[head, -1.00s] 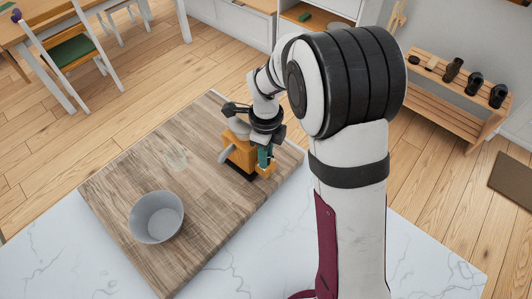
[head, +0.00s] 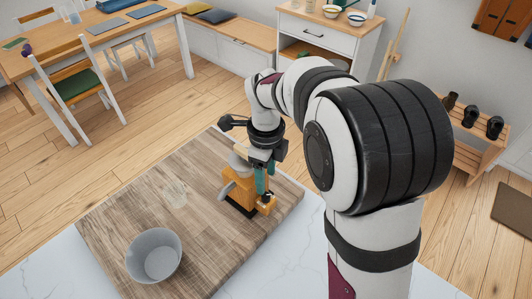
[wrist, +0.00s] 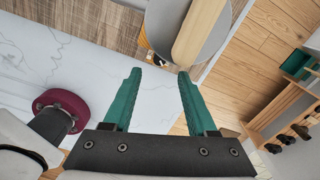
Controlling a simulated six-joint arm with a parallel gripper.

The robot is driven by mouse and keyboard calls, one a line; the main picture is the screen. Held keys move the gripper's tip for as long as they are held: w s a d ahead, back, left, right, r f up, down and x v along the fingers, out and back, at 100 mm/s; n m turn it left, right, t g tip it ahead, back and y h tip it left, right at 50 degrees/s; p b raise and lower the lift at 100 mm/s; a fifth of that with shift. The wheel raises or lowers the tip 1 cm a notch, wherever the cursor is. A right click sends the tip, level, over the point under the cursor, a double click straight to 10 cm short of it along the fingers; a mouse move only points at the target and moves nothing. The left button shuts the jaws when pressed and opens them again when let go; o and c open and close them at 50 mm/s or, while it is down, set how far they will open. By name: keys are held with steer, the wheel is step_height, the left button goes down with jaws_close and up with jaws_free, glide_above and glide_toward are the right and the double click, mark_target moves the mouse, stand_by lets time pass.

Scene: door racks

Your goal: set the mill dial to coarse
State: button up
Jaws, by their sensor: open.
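The mill (head: 238,193) is an orange, blocky body on the far right part of the wooden board, with a grey rounded part on its left side. My gripper (head: 265,185) has teal fingers pointing down close beside the mill's right side, and it covers part of it. In the wrist view my gripper (wrist: 158,75) is open with nothing between its fingers. Beyond the fingertips are a grey disc (wrist: 218,35) with a pale wooden bar across it and a bit of orange. I cannot make out the dial or its setting.
The wooden board (head: 120,215) lies on a white marble top (head: 60,275). The board's middle is mostly free.

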step_height(320, 180, up, 9)
steer(key=shift+f, duration=0.1)
stand_by(0.3)
